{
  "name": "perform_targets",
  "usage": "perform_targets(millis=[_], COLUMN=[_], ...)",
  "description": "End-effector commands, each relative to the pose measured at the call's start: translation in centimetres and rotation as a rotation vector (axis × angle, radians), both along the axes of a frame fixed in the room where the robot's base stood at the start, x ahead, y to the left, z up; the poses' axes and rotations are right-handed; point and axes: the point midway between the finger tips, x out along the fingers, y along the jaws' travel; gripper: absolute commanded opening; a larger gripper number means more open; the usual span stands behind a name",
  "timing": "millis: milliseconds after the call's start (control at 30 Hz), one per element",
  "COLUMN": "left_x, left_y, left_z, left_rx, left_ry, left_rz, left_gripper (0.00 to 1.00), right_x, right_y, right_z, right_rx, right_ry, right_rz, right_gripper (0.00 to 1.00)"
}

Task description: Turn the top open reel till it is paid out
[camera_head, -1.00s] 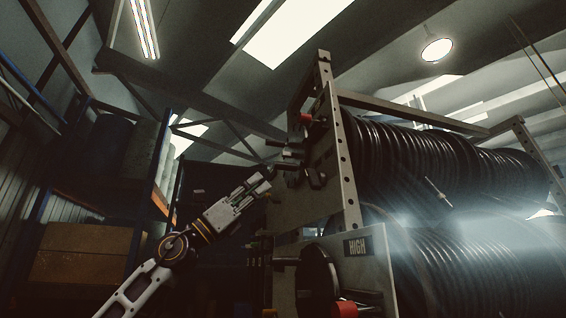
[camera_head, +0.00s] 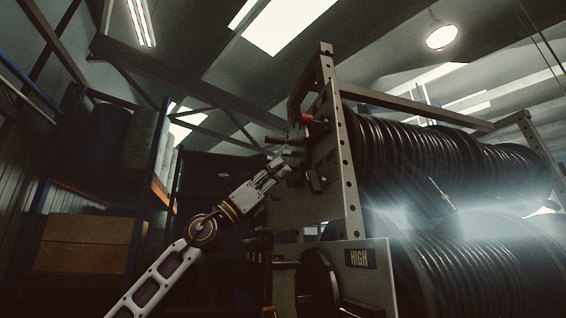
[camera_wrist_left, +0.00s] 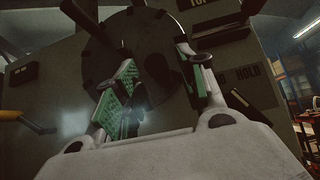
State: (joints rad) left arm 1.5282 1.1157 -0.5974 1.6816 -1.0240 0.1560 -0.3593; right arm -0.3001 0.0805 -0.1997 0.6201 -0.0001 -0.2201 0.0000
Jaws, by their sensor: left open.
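The top reel (camera_head: 430,155), wound with black hose, sits high in a grey rack. In the left wrist view, a dark round disc (camera_wrist_left: 128,50) with a dark handle (camera_wrist_left: 80,18) is mounted on the rack's side plate. My left gripper (camera_head: 286,160) is beside that plate, near the end of the top reel. In the left wrist view, its green-padded fingers (camera_wrist_left: 160,85) are spread in front of the disc. A dark part shows between the fingers; I cannot tell whether they touch it. My right gripper is not in view.
A lower hose reel (camera_head: 480,270) sits below, with a plate labelled HIGH (camera_head: 359,258) and a dark wheel (camera_head: 318,282). A red knob (camera_head: 307,118) is on the upper side plate. Shelving with boxes (camera_head: 85,245) stands at the left.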

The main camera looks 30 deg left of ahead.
Motion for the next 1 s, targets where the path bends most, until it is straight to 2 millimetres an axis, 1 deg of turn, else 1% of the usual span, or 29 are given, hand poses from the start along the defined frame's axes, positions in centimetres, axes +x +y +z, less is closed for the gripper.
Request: perform_targets(millis=[33,100,333,800,833,867,1000], left_x=[0.2,0.5,1.3,1.7,1.7,1.7,1.7], left_y=[-0.2,-0.4,-1.1,-1.4,-1.4,-1.4,-1.4], left_z=[0.6,1.0,2.0,2.2,2.2,2.2,2.2], left_rx=[0.000,0.001,0.000,0.001,0.001,0.001,0.001], left_ry=[-0.001,0.000,0.000,0.000,0.000,0.000,0.000], left_rz=[0.001,0.001,0.000,0.001,0.001,0.001,0.001], left_gripper=[0.40,0.40,0.40,0.40,0.39,0.35,0.17], right_x=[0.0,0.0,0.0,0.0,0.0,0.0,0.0], right_y=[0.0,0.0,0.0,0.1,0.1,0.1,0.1], right_z=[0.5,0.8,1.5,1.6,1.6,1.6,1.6], right_rx=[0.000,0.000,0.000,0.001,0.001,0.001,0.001], right_ry=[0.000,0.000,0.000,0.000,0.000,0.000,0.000], right_rz=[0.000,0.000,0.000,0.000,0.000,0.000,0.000], right_gripper=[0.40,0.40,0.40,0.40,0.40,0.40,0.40])
